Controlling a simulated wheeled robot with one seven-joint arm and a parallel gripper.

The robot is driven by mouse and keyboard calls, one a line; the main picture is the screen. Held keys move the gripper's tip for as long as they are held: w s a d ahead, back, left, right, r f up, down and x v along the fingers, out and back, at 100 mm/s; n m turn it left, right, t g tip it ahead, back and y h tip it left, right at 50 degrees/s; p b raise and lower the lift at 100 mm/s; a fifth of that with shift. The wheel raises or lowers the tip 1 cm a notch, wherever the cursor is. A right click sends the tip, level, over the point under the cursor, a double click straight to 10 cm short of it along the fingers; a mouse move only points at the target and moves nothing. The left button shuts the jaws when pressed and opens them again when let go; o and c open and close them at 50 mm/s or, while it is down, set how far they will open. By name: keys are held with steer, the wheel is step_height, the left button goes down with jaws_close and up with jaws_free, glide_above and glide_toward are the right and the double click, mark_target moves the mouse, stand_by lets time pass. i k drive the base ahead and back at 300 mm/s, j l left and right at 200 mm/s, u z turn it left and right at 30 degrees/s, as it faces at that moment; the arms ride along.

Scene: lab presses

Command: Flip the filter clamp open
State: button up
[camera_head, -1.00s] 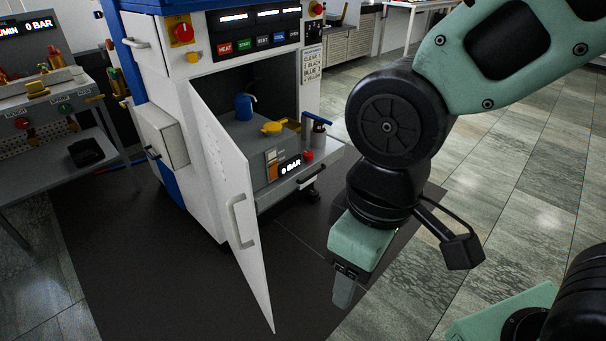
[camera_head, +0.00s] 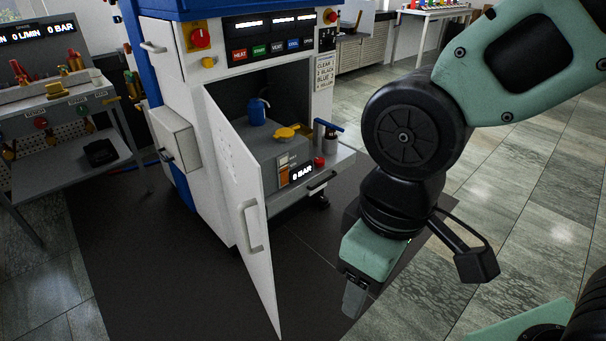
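A yellow lever-like part (camera_head: 285,133) lies on the grey block inside the bay, near a blue vessel (camera_head: 257,112); this may be the clamp instead. My gripper (camera_head: 354,299) points down over the dark mat, in front and to the right of the cabinet, apart from all these parts. Its fingers show from one side, so their gap is hidden. I see nothing in it.
The white cabinet door (camera_head: 240,190) stands open towards me, left of my gripper. The bay's front has a "0 BAR" display (camera_head: 302,171) and a red knob (camera_head: 319,162). A grey bench (camera_head: 75,165) with valves is at left. Floor at right is clear.

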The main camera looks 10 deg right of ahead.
mark_target(321, 121)
steer(key=i+l, duration=0.2)
steer(key=i, duration=0.2)
steer(key=i+l+z, duration=0.15)
steer(key=i, duration=0.2)
steer(key=i+l, duration=0.15)
steer(key=i, duration=0.25)
